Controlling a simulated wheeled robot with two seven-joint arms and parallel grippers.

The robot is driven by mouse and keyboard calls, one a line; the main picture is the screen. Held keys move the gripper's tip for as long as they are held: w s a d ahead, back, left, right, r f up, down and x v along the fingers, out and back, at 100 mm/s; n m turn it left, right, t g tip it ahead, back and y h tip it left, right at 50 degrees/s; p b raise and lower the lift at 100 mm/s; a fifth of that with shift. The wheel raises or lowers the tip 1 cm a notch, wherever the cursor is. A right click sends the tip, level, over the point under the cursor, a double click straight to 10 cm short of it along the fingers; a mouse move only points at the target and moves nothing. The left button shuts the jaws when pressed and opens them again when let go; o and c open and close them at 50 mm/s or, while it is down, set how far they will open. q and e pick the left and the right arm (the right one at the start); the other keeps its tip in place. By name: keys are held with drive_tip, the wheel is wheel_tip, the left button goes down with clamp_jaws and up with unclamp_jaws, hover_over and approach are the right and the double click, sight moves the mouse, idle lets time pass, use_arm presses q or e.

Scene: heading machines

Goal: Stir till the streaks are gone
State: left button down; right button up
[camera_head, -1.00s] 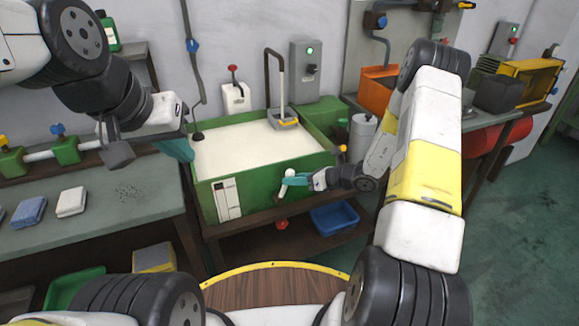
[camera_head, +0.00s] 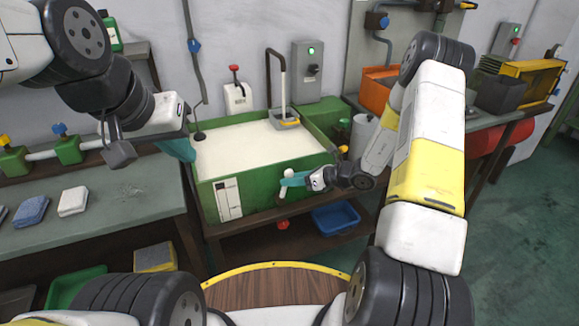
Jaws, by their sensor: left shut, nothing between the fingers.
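A green tank (camera_head: 262,193) full of smooth cream-coloured liquid (camera_head: 255,145) stands in the middle; I make out no streaks on its surface. My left gripper (camera_head: 182,148) has teal fingers, is shut and empty, and hangs at the tank's left rim. I cannot tell whether it touches the rim. My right gripper (camera_head: 290,182) is at the tank's front wall, its teal fingers against or around a white handle (camera_head: 289,173). The angle hides whether they are closed on it.
A bent dark pipe (camera_head: 283,75) rises at the tank's back edge. Behind are a grey switch box (camera_head: 306,72) with a green light and a white box (camera_head: 237,98) with a red knob. A blue bin (camera_head: 335,218) sits below. Folded cloths (camera_head: 73,201) lie on the left bench.

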drive_tip(key=v, duration=0.7)
drive_tip(key=shift+s+d+r, duration=0.2)
drive_tip(key=shift+d, duration=0.1)
idle(0.4)
drive_tip(key=s+a+r+n+g+h, duration=0.1)
drive_tip(key=s+a+r+n+g, duration=0.15)
drive_tip(key=s+r+n, duration=0.55)
drive_tip(key=s+a+r+n+g+h, duration=0.1)
drive_tip(key=s+a+r+n+g, duration=0.15)
drive_tip(key=r+n, duration=0.5)
drive_tip(key=s+d+r+n+t+h, duration=0.2)
drive_tip(key=s+r+n+h, duration=0.1)
drive_tip(key=s+r+n, duration=0.3)
drive_tip(key=s+d+r+n+t+h, duration=0.2)
drive_tip(key=s+d+r+n+h, duration=0.1)
drive_tip(key=s+r+n, duration=0.3)
drive_tip(key=s+h, duration=0.1)
drive_tip(key=s, duration=0.1)
drive_tip(key=shift+s+d+r, duration=0.25)
drive_tip(key=shift+d+r, duration=0.1)
